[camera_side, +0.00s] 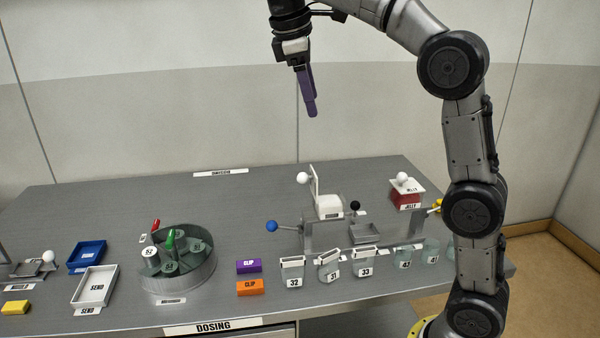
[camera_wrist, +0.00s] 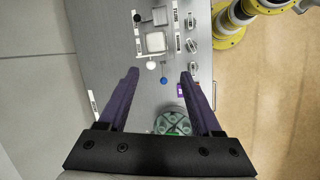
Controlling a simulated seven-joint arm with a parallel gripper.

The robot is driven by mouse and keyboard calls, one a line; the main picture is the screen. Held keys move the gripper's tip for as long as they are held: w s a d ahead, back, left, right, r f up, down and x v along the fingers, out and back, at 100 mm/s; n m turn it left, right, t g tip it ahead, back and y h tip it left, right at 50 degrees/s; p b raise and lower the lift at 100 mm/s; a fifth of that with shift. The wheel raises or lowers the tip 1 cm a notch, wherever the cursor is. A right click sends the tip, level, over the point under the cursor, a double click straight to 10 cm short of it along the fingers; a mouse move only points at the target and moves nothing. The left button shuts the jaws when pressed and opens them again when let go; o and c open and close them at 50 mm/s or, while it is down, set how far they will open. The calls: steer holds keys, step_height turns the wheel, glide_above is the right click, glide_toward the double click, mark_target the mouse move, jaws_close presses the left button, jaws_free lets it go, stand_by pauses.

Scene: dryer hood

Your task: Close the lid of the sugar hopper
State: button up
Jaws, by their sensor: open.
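The sugar hopper (camera_side: 329,207) looks to be the white-filled box on the dosing stand; its label is too small to read. Its lid (camera_side: 316,185) stands upright, open, on the left side of the box, with a white ball knob (camera_side: 302,178) pointing left. In the wrist view the open hopper (camera_wrist: 155,42) lies beyond my fingertips, with the white knob (camera_wrist: 151,66) at its near edge. My gripper (camera_side: 311,112) is high above the stand, pointing down and touching nothing. The wrist view shows its purple fingers (camera_wrist: 160,75) spread apart and empty.
The red jelly hopper (camera_side: 405,196), its white-knobbed lid down, stands to the right. A blue ball handle (camera_side: 271,226) sticks out left of the stand. Several numbered cups (camera_side: 330,268) line the front. A round carousel (camera_side: 178,275) is at left. The air around my gripper is clear.

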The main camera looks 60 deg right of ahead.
steer(key=w+f+g, duration=0.1)
steer(key=w+f, duration=0.2)
steer(key=w, duration=0.3)
glide_toward(300, 174)
steer(key=shift+g, duration=0.4)
steer(key=x, duration=0.9)
steer(key=shift+w+d+f, duration=0.2)
jaws_close()
stand_by(0.6)
